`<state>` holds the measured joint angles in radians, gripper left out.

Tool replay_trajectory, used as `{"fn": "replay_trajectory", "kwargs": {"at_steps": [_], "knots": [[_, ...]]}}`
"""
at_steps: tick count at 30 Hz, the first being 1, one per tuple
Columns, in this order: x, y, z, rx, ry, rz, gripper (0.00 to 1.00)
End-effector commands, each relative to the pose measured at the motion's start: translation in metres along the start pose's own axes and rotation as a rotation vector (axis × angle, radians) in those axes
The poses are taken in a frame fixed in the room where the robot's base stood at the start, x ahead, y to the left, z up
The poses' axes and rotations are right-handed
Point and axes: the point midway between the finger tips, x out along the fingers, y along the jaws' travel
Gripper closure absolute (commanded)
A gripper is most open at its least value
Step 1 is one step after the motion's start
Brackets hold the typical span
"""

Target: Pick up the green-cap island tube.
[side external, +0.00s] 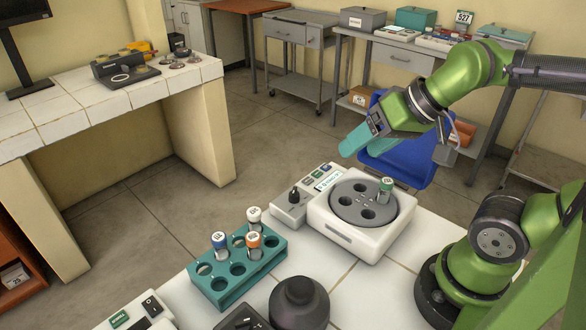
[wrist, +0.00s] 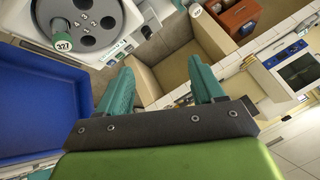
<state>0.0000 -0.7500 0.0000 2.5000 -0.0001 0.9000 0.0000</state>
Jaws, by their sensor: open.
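The green-cap tube (side external: 386,187) stands upright in a hole of the grey round plate (side external: 352,204) on the white device (side external: 345,240). In the wrist view its cap (wrist: 62,42) shows at the upper left, marked 327, beside the numbered holes of the plate (wrist: 103,38). My gripper (side external: 397,153) has teal fingers spread apart with nothing between them. It is up in the air, above and apart from the tube. In the wrist view the fingers (wrist: 160,72) point away from the tube, which lies outside them to the left.
A teal rack (side external: 222,290) at the front left holds tubes with white (side external: 254,214), blue (side external: 219,239) and orange (side external: 253,240) caps. A dark round object (side external: 299,303) stands near the front edge. A blue bin (side external: 398,165) is behind the device.

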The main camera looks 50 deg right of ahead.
Motion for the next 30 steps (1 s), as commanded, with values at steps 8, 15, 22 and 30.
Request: {"fn": "replay_trajectory", "kwargs": {"at_steps": [8, 15, 22, 30], "knots": [[0.0, 0.0, 0.0, 0.001, 0.0, 0.0, 0.39], [0.01, 0.032, -0.027, 0.036, -0.101, 0.127, 0.39], [-0.011, 0.09, -0.054, -0.112, -0.428, 0.321, 0.39], [-0.028, 0.098, -0.045, -0.225, -0.575, 0.322, 0.39]]}}
